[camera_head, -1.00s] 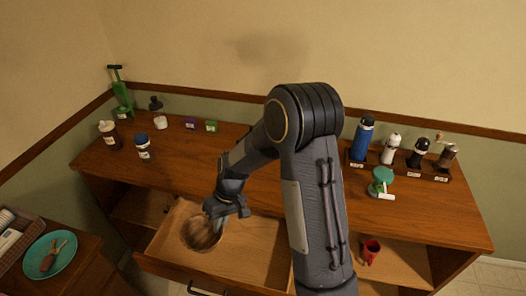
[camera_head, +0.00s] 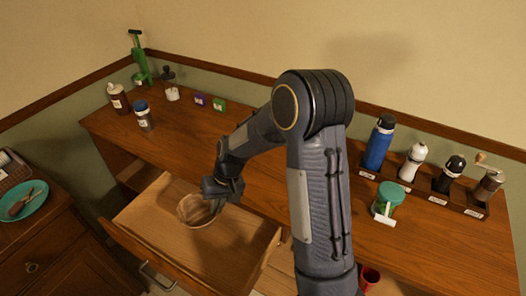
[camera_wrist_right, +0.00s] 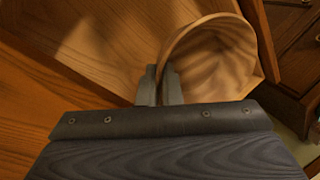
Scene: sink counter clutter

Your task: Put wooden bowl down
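The wooden bowl (camera_head: 195,211) is at or just above the open drawer (camera_head: 150,215), toward its back; I cannot tell if it touches the drawer floor. My right gripper (camera_head: 220,190) is at the bowl's right rim. In the right wrist view, the bowl (camera_wrist_right: 222,62) opens toward the camera. The gripper's fingers (camera_wrist_right: 160,86) are close together with the bowl's wall at them, seemingly pinching the rim. My left gripper is in neither view.
The drawer around the bowl looks empty. The counter (camera_head: 185,130) above holds bottles at left, a blue bottle (camera_head: 379,143) and shakers in a rack at right, and a green-lidded jar (camera_head: 388,198). A red mug (camera_head: 369,277) is below. A teal plate (camera_head: 22,203) lies on the left cabinet.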

